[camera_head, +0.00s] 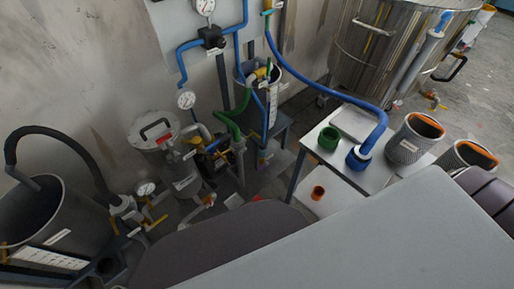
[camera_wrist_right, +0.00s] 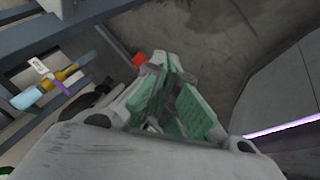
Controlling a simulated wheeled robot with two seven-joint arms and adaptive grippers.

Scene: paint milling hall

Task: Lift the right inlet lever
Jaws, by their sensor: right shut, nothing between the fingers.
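My right gripper (camera_wrist_right: 170,75) shows in the right wrist view, with green finger pads; it is shut and holds nothing. A small red piece (camera_wrist_right: 139,60) shows just beyond its fingertips; I cannot tell whether they touch. A yellow fitting (camera_wrist_right: 62,76) with a pale blue end, a purple band and a white tag is to the left, apart from the fingers. In the head view, yellow-handled valves stand by the grey filter vessel (camera_head: 153,132) and low by a gauge (camera_head: 146,189). I cannot tell which lever is the right inlet one. My left gripper is out of view.
A black tub (camera_head: 40,215) with a dark hose stands at left. A grey bucket (camera_head: 243,105) sits on a stand among blue and green hoses. A white table (camera_head: 380,155) holds a green cup (camera_head: 329,138). A large steel tank (camera_head: 375,50) stands behind.

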